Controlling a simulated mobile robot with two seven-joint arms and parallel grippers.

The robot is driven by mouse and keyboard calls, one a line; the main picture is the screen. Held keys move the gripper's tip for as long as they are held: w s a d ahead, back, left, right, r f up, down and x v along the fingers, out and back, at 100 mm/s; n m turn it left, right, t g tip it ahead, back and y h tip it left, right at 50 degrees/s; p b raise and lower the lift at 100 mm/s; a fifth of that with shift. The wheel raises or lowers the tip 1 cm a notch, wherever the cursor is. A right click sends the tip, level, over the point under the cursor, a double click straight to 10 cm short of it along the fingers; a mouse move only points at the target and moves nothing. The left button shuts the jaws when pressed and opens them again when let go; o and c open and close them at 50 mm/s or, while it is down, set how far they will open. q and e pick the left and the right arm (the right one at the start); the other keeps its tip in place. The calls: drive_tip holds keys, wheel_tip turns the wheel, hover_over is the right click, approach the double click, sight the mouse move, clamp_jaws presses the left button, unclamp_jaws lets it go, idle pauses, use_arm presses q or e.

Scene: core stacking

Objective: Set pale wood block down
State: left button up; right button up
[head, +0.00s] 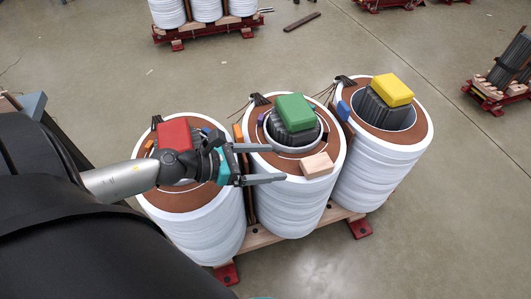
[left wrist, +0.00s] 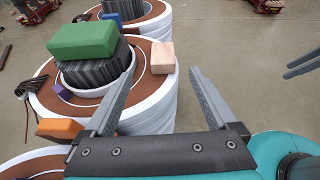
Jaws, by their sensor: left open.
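The pale wood block (head: 317,165) lies on the brown top of the middle white cylinder (head: 300,205), near its front right rim. It also shows in the left wrist view (left wrist: 162,57), beyond the fingertips and apart from them. My left gripper (head: 279,163) is open and empty, just left of the block in the head view. In the left wrist view its two fingers (left wrist: 160,80) are spread wide with nothing between them. Grey finger-like bars at the right edge of the left wrist view look like my right gripper (left wrist: 303,65); whether it is open is unclear.
A green block (head: 294,111) sits on the middle cylinder's dark core. A yellow block (head: 392,90) tops the right core and a red block (head: 174,135) the left one. Small orange, blue and purple blocks lie around the tops.

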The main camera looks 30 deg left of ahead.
use_arm(q)
drive_tip(key=a+f+n+t+y, duration=0.1)
drive_tip(key=a+n+y, duration=0.15)
drive_tip(key=n, duration=0.65)
drive_tip(key=w+a+f+n+y, duration=0.1)
drive_tip(key=n+y, duration=0.3)
drive_tip(key=n, duration=0.4)
drive_tip(key=a+f+n+t+y, duration=0.15)
drive_tip(key=n+y, duration=0.25)
drive_tip(key=n, duration=0.5)
drive_tip(key=s+d+f+n+g, duration=0.2)
drive_tip(key=s+f+n+g, duration=0.2)
drive_tip(key=n, duration=0.3)
drive_tip(key=s+d+f+n+g+h, duration=0.2)
drive_tip(key=s+d+f+n+g, duration=0.2)
drive_tip(key=s+d+n, duration=0.4)
drive_tip(key=shift+d+f+g, duration=0.3)
drive_tip(key=shift+d+g, duration=0.45)
drive_tip(key=shift+h+p, duration=0.25)
drive_tip(key=shift+p, duration=0.35)
use_arm(e)
drive_tip(key=shift+s, duration=0.1)
